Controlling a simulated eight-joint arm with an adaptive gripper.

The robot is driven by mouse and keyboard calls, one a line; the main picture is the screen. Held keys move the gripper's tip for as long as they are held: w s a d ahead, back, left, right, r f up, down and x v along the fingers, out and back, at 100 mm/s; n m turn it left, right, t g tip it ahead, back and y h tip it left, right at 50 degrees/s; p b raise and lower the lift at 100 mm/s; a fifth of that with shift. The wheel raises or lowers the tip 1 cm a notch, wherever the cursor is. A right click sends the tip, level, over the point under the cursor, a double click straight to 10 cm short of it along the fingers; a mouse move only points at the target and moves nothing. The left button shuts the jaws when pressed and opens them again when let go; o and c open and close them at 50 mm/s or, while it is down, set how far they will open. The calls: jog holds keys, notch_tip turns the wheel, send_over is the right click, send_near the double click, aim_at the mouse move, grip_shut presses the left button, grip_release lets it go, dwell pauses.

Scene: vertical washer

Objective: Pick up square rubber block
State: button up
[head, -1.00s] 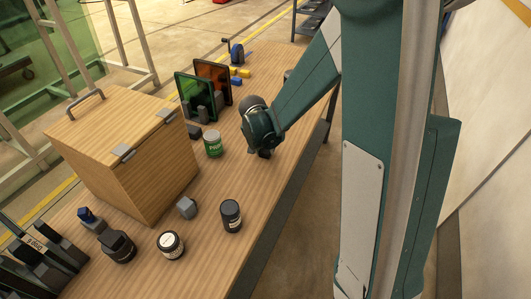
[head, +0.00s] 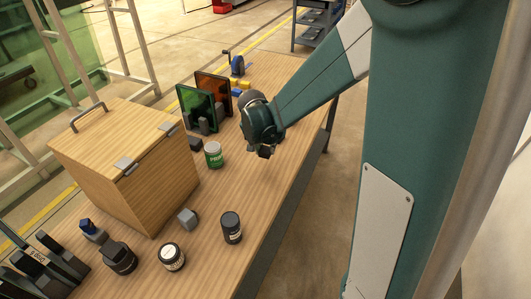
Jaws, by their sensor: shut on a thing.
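My gripper (head: 264,151) is over the right half of the wooden table, right of the green-labelled can. It points down and seems to be a little above the table top. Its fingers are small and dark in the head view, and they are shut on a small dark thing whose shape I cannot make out. It may be the square rubber block, but the wrist and fingers hide most of it. A separate dark block (head: 195,144) lies on the table behind the green can, and a grey faceted block (head: 187,218) lies nearer the front.
The wooden box (head: 125,165) with a handle stands at left. The green can (head: 213,155), a black jar (head: 231,227) and a white-labelled jar (head: 171,257) stand upright. Green (head: 195,107) and orange panels (head: 214,95) stand farther back. The table's right side is mostly clear.

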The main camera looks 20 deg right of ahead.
aim_at(266, 149)
jog(key=shift+r, duration=1.6)
